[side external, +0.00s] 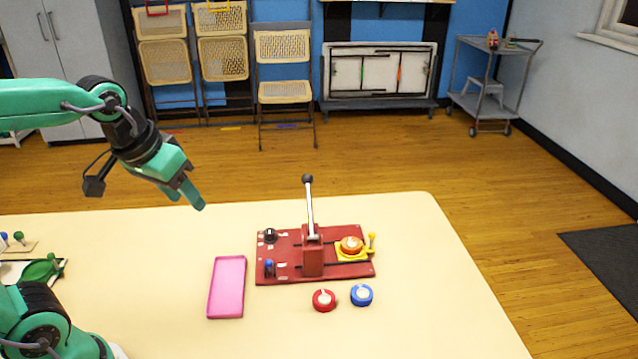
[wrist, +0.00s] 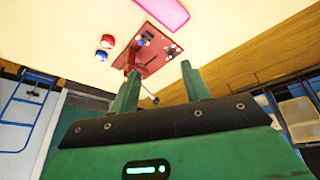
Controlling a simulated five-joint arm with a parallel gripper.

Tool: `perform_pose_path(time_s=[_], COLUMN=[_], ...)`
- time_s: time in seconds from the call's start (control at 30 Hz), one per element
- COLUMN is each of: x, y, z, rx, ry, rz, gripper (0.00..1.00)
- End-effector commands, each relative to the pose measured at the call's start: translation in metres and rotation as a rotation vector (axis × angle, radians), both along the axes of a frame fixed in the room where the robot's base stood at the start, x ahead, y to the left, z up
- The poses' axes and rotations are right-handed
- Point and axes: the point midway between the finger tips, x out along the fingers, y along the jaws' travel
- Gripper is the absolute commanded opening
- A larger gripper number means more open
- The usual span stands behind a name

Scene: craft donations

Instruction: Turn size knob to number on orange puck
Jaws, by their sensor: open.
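A red board (side external: 290,268) lies on the cream table, with an upright black-tipped lever (side external: 309,208) in its middle. A black knob (side external: 270,235) sits at its back left among small white labels; a blue knob or switch (side external: 268,267) is at its front left. I cannot tell which is the size knob or read the labels. The orange puck (side external: 351,244) sits in a yellow holder (side external: 342,255) on the right; its number is not legible. My gripper (side external: 186,200) is open and empty, above the table left of the board. In the wrist view the board (wrist: 158,58) appears beyond the fingers (wrist: 160,67).
A red puck (side external: 323,300) and a blue puck (side external: 361,295) lie in front of the board. A pink tray (side external: 227,287) lies left of it. A green item (side external: 40,269) is at the table's left. The table's right side is clear.

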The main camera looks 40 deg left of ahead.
Motion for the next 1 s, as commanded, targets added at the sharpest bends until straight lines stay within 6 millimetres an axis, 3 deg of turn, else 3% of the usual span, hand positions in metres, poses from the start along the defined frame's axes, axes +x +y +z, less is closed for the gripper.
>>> perform_pose_path(time_s=[0.47,0.77,1.0], x=[0.083,0.134,0.172], y=[0.010,0.018,0.025], z=[-0.018,-0.048,-0.083], rx=[-0.081,-0.118,-0.138], ry=[0.144,0.231,0.299], rz=[0.254,0.417,0.552], gripper=[0.47,0.47,0.47])
